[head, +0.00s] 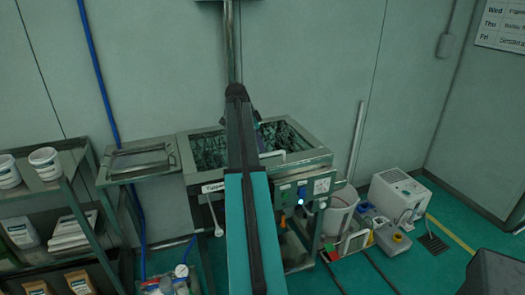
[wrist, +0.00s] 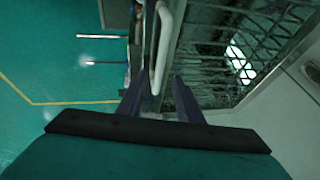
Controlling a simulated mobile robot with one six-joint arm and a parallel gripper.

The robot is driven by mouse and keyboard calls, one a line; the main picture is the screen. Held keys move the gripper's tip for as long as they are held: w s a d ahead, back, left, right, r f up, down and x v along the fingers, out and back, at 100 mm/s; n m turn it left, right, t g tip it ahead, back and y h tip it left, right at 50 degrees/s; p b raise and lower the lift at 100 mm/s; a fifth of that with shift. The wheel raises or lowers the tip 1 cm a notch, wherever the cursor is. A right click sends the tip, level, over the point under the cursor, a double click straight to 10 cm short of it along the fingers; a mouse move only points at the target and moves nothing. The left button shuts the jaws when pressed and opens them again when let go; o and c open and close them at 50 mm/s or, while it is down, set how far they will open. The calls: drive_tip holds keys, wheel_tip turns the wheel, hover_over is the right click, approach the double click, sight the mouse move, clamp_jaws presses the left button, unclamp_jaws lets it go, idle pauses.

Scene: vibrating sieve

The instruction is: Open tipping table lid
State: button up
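The tipping table (head: 310,157) is a metal box with a label on its front and a dark, mesh-covered top. In the wrist view the dark mesh top (wrist: 205,65) lies to the right of a pale rounded handle bar (wrist: 170,40). My gripper (wrist: 157,92) is open, with one dark finger on each side of the bar's lower end in the picture. I cannot tell whether the fingers are deep enough to enclose the bar or touch it. In the head view my arm hides the middle of the table and most of the gripper.
A metal side tray (head: 140,160) adjoins the table at left, beside a shelf (head: 65,185) with tubs and bags. A control panel (head: 305,188) is on the table's front right. A white bucket (head: 340,208) and white machine (head: 400,193) stand at right. Green floor shows beyond.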

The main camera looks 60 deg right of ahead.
sight(263, 155)
drive_tip(key=shift+p+x, duration=0.5)
drive_tip(key=shift+x, duration=2.6)
clamp_jaws()
